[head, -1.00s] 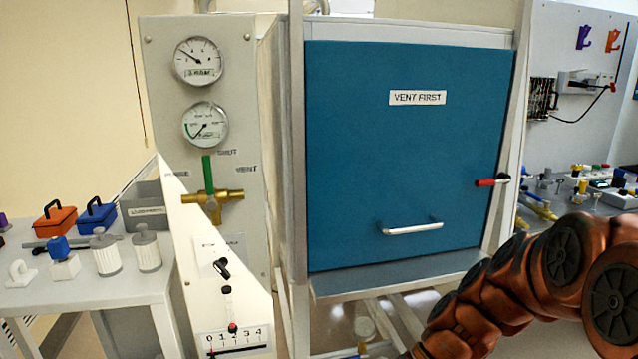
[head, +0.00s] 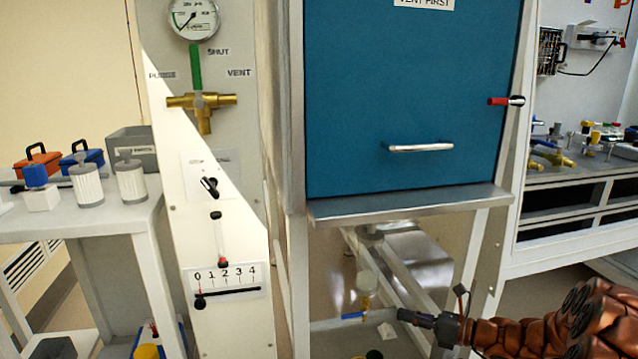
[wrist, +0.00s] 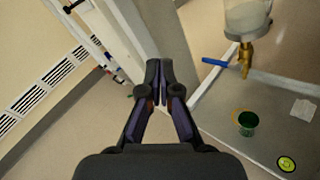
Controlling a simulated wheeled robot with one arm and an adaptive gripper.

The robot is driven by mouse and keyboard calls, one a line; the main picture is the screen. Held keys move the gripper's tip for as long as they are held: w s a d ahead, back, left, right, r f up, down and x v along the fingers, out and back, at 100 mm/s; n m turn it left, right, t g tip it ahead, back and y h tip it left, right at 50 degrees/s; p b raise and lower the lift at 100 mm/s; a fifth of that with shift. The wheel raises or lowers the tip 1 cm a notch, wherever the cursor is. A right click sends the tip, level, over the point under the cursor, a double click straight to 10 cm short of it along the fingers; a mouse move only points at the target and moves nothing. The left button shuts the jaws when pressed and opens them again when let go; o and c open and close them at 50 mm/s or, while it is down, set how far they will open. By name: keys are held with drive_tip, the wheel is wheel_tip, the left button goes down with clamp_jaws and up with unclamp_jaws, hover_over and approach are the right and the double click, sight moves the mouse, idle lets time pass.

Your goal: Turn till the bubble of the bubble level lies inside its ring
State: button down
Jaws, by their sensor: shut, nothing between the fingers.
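The bubble level (wrist: 286,163) is a small round yellow-green disc with a dark ring mark. It lies on the grey lower shelf at the bottom right of the wrist view. It is too small there to tell where its bubble sits. My gripper (wrist: 158,80) is shut and empty, with its fingertips together, to the upper left of the level and apart from it. In the head view my gripper (head: 404,315) is low under the blue hatch, reaching in from the right. I cannot make out the level for sure in the head view.
A green cup (wrist: 247,123) and a white square (wrist: 303,110) lie near the level. A glass vessel (wrist: 246,16) with a brass tap and blue lever (wrist: 214,62) hangs above the shelf. White frame legs (head: 295,270) stand left of my gripper. The blue hatch (head: 415,90) is closed above.

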drive_tip(key=w+d+f+m+t+h+b, duration=0.1)
drive_tip(key=d+f+m+t+h+b, duration=0.65)
drive_tip(key=d+f, duration=0.85)
drive_tip(key=w+d+f+m+t+h+b, duration=0.1)
drive_tip(key=d+f+m+t+h+b, duration=0.2)
drive_tip(key=d+f+m, duration=1)
drive_tip(key=w+f+n+g+b, duration=0.1)
drive_tip(key=w+f+n+b, duration=0.2)
drive_tip(key=w, duration=0.3)
drive_tip(key=shift+w+a+f, duration=0.3)
drive_tip(key=shift+w+f, duration=0.1)
drive_tip(key=shift+f, duration=0.05)
drive_tip(key=shift+a+g, duration=0.2)
drive_tip(key=shift+g, duration=0.05)
drive_tip(key=shift+s+a+r, duration=0.1)
drive_tip(key=shift+r, duration=0.55)
drive_tip(key=shift+a+r, duration=0.1)
drive_tip(key=shift+r, duration=0.2)
drive_tip(key=shift+s+a+r, duration=0.1)
drive_tip(key=shift+a+r, duration=0.1)
drive_tip(key=shift+r, duration=0.1)
drive_tip(key=shift+a+r+b, duration=0.2)
drive_tip(key=shift+a+b, duration=0.15)
drive_tip(key=shift+a, duration=0.1)
